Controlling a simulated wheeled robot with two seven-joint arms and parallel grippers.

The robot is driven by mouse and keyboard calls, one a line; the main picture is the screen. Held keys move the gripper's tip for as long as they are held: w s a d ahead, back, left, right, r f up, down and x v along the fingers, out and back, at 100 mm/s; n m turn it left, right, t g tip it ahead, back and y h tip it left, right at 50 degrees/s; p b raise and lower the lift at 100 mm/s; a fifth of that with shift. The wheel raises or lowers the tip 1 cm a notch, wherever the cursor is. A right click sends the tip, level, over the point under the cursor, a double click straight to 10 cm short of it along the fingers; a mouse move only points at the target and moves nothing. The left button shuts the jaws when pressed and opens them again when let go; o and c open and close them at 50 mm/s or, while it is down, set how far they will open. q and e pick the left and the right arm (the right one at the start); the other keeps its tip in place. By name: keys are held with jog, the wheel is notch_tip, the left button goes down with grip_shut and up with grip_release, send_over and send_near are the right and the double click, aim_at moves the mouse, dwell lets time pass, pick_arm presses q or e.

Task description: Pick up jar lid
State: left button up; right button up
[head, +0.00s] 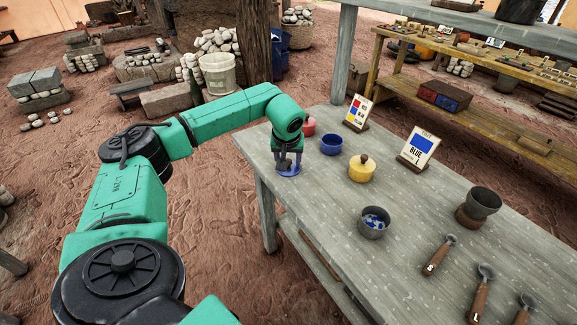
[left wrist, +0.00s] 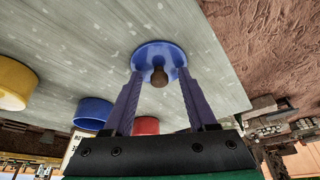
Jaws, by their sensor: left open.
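A blue jar lid (head: 288,172) lies near the left edge of the grey table. In the left wrist view the blue lid (left wrist: 147,52) shows as a round disc with a brown knob on top. My left gripper (head: 288,163) is above the lid, pointing down. In the left wrist view my gripper (left wrist: 160,76) has its two fingers apart, one on each side of the knob. I cannot tell whether they touch it. An open blue jar (head: 331,145) stands beyond the gripper and also shows in the left wrist view (left wrist: 92,112). My right gripper is not in view.
On the table (head: 310,215) are a red jar (head: 309,127), a lidded yellow jar (head: 361,170), a grey bowl (head: 373,226) with blue bits, a dark cup (head: 483,201) and several scoops. A sign reading BLUE (head: 419,149) and a colour card (head: 358,112) stand behind. The front left tabletop is clear.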

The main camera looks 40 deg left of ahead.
pick_arm(q)
jog(key=shift+r, duration=0.1)
grip_shut()
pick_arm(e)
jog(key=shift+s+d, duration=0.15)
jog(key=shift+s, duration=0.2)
